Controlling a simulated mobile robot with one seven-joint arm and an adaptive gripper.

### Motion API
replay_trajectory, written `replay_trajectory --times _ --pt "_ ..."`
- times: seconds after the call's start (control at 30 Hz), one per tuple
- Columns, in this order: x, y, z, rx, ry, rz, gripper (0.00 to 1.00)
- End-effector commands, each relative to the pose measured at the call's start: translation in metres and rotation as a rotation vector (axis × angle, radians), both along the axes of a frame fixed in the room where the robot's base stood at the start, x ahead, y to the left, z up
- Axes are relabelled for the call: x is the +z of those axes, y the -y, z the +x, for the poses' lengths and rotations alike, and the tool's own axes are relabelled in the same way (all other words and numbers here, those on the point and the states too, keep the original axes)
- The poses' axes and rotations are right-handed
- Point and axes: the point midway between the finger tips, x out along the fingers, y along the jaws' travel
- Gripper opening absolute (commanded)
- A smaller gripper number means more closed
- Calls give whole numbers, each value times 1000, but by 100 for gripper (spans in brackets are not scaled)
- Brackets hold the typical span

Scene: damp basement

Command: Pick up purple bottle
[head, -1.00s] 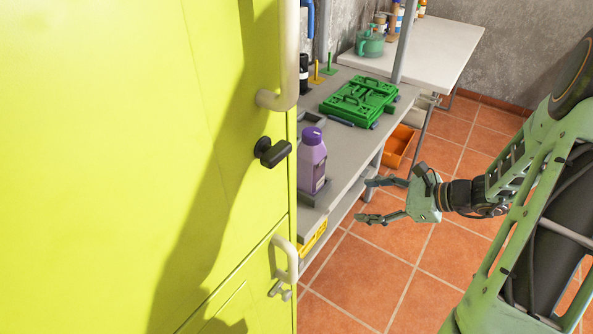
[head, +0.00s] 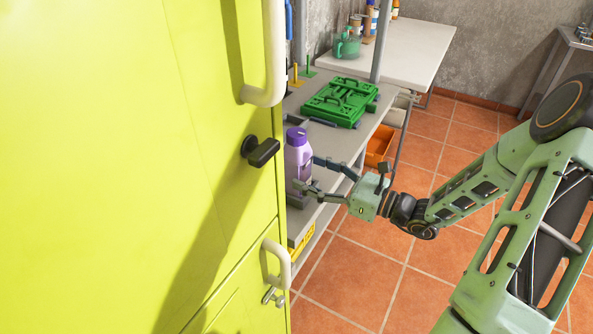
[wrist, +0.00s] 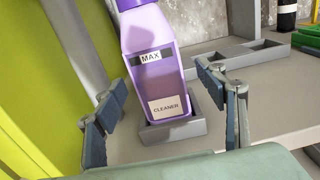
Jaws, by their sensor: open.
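The purple bottle (head: 298,160) stands on the grey workbench, close beside the yellow-green cabinet. In the wrist view the bottle (wrist: 158,75) carries a "MAX" label and a "CLEANER" label, and its base sits in a shallow grey holder (wrist: 173,132). Its cap is cut off by the top edge there. My gripper (head: 312,175) is open at the bench edge, with its fingers reaching toward the bottle. In the wrist view the bottle lies between the two fingers of my gripper (wrist: 165,110), with gaps on both sides.
The yellow-green cabinet (head: 120,170) with its black knob (head: 260,151) stands tight on the left. A green case (head: 340,101) lies farther back on the workbench (head: 325,143). A green watering can (head: 347,45) stands on the white table (head: 415,45). An orange bin (head: 379,146) is below.

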Motion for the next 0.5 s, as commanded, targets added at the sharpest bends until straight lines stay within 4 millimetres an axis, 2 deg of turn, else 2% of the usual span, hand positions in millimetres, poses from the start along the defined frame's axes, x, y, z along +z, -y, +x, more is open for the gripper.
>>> replay_trajectory --times 0.1,0.23,0.5 --pt "-1 -19 9 5 1 1 65" --pt "-1 -32 19 3 0 0 65" --pt "-1 -38 23 1 -1 -1 65"
